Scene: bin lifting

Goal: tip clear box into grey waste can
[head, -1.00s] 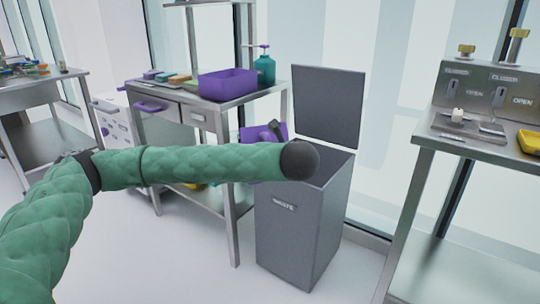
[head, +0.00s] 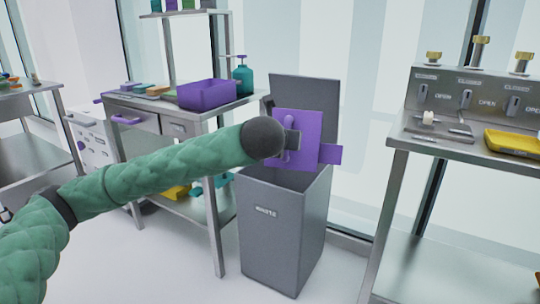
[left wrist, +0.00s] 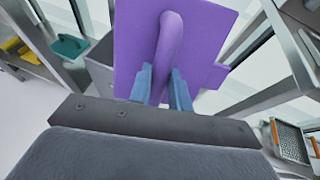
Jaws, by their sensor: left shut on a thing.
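No clear box shows; my left gripper (head: 291,143) is shut on the handle of a purple box (head: 312,128). The box is above the opening of the grey waste can (head: 264,240), in front of its raised lid. It is tilted, with a flat purple face turned to the head camera; its inside is hidden. In the left wrist view the blue-grey fingers (left wrist: 162,88) pinch the handle, with the purple face (left wrist: 208,50) behind it. The can stands upright, marked WASTE, its lid (head: 290,91) open. My right gripper is not in view.
A steel table (head: 215,111) left of the can carries a purple bin (head: 206,95) and a teal pump bottle (head: 243,76). A steel bench (head: 398,144) with a yellow tray (head: 514,144) stands at right. Floor shows between can and bench.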

